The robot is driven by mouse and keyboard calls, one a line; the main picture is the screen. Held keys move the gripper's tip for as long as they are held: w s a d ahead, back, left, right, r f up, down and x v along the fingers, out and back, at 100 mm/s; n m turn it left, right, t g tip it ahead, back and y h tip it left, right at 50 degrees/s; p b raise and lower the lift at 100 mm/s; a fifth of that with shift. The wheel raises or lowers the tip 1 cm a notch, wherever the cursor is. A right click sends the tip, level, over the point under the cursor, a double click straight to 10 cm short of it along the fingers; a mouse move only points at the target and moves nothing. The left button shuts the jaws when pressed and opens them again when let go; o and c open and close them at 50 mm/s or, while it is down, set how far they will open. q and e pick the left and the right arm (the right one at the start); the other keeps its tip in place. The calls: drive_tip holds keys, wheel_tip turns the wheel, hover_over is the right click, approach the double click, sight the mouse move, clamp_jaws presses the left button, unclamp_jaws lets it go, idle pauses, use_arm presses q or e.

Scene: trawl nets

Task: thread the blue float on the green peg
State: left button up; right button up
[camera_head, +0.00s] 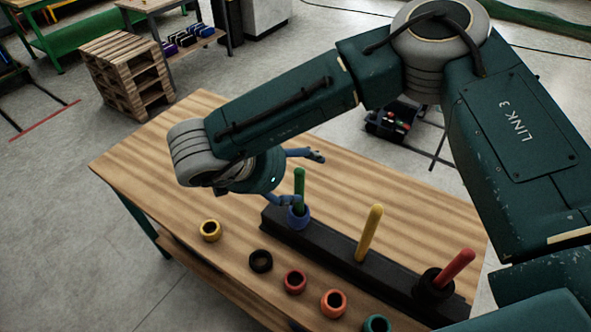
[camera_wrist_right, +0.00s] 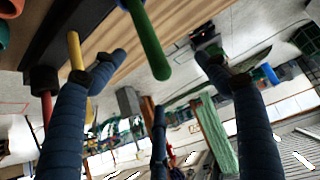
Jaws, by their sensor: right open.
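The green peg (camera_head: 299,181) stands upright at the far left end of a dark base (camera_head: 333,252). The blue float (camera_head: 297,217) sits around the foot of the green peg, low against the base. My right gripper (camera_head: 307,178) is open, with its blue fingers spread on either side of the green peg; the nearer finger is just above the blue float. My left gripper is not in view.
A yellow peg (camera_head: 369,234) stands bare mid-base. A red peg (camera_head: 458,267) has a black float (camera_head: 432,290) around its foot. Yellow (camera_head: 210,231), black (camera_head: 260,261), red (camera_head: 294,281), orange (camera_head: 333,303) and teal (camera_head: 377,324) floats lie along the table's (camera_head: 140,165) near side.

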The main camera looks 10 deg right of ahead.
drive_tip(key=v, duration=1.2)
drive_tip(key=shift+s, duration=0.1)
idle(0.7)
